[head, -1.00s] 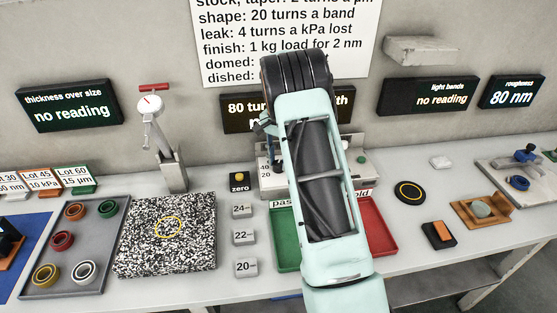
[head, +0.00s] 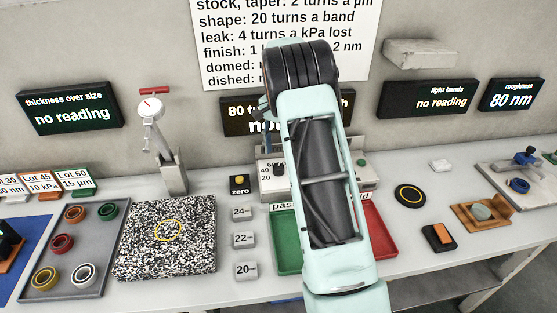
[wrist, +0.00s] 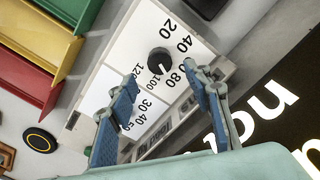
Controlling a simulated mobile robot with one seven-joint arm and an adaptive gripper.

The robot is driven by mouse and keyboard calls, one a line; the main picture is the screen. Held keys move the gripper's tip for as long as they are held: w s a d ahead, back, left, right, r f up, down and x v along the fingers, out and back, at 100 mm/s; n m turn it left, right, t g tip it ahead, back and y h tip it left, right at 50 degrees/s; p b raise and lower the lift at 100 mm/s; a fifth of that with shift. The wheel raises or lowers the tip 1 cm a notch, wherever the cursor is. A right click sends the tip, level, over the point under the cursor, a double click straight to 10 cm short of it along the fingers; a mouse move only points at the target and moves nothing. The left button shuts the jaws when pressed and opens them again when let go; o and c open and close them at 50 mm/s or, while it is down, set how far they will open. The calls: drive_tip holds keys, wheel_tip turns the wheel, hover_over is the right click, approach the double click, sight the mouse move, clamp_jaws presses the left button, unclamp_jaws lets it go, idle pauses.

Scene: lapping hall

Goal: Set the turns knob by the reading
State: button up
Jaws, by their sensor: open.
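The black turns knob (wrist: 159,60) sits on a white dial plate (wrist: 124,56) numbered 20, 40, 80, 100 and 120, in the wrist view. A small pale mark shows on its edge on the 80 and 100 side; its exact setting is unclear. In the head view the knob (head: 279,169) shows just left of my arm. My gripper (wrist: 160,78) is open, its two blue fingers spread to either side of the knob in the picture, with nothing between them; contact is not visible. The roughness display (head: 511,95) reads 80 nm.
The thickness (head: 69,107) and light bands (head: 428,98) displays say no reading. The middle display (head: 238,117) and rule chart (head: 232,45) are partly behind my arm. A green tray (head: 287,262) and red tray (head: 383,243) lie before the machine. Weights (head: 242,240) stand left.

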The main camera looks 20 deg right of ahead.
sight(278, 166)
wheel_tip(278, 166, up, 6)
drive_tip(key=shift+r, duration=0.15)
idle(0.5)
